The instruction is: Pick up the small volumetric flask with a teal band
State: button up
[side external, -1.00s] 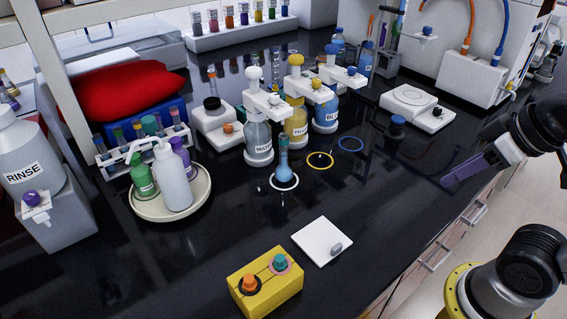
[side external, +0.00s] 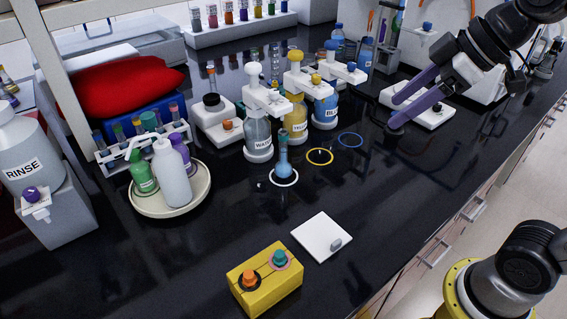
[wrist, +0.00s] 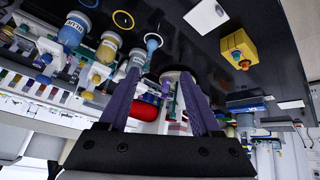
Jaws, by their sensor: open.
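A small volumetric flask (side external: 283,168) with a blue bulb and a narrow teal-looking neck stands upright inside a white ring on the black bench. It also shows in the wrist view (wrist: 151,46) beyond my fingers, small and partly unclear. My gripper (side external: 396,111) is at the right of the side view, its two purple fingers apart and pointing left toward the flask. It is well away from the flask and above the bench. In the wrist view the fingers (wrist: 158,76) are spread with nothing gripped between them.
Water (side external: 258,136), yellow (side external: 296,122) and blue (side external: 326,112) dispenser bottles stand behind the flask. Empty yellow (side external: 320,164) and blue (side external: 350,149) rings lie to its right. A white plate (side external: 320,243) and a yellow block (side external: 262,292) are in front.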

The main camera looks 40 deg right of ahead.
jog(key=w+a+n+y, duration=0.1)
jog(key=w+a+n, duration=0.1)
jog(key=w, duration=0.7)
jog(key=g+y, duration=0.1)
send_near(288, 132)
jog(key=shift+g, duration=0.3)
jog(key=shift+w+x, duration=0.15)
jog(key=shift+x, duration=2.85)
jog(key=shift+w+x, duration=0.1)
jog(key=shift+x, duration=2.9)
jog(key=shift+r, duration=0.1)
jog(key=shift+d, duration=0.1)
jog(key=shift+c, duration=0.2)
grip_shut()
jog(key=shift+r, duration=0.1)
